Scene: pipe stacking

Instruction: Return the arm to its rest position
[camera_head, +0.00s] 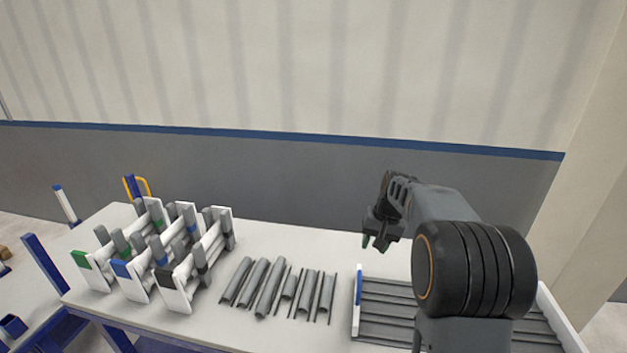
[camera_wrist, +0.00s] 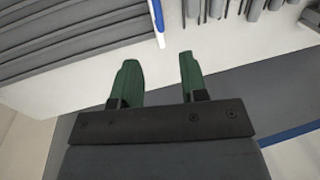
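My gripper (camera_head: 376,243) is raised over the back of the white table, behind the grey ribbed tray. In the wrist view my gripper (camera_wrist: 158,82) shows two green fingers spread apart with nothing between them. My arm (camera_head: 440,205) reaches from the lower right up and toward the left, with a large dark joint in front of part of the tray.
The grey ribbed tray (camera_head: 357,305) with white and blue edging lies at the right. Several grey pipes (camera_head: 268,288) lie mid-table. White racks (camera_head: 172,287) with green, blue and black end caps stand at the left. A wall (camera_head: 300,185) rises behind.

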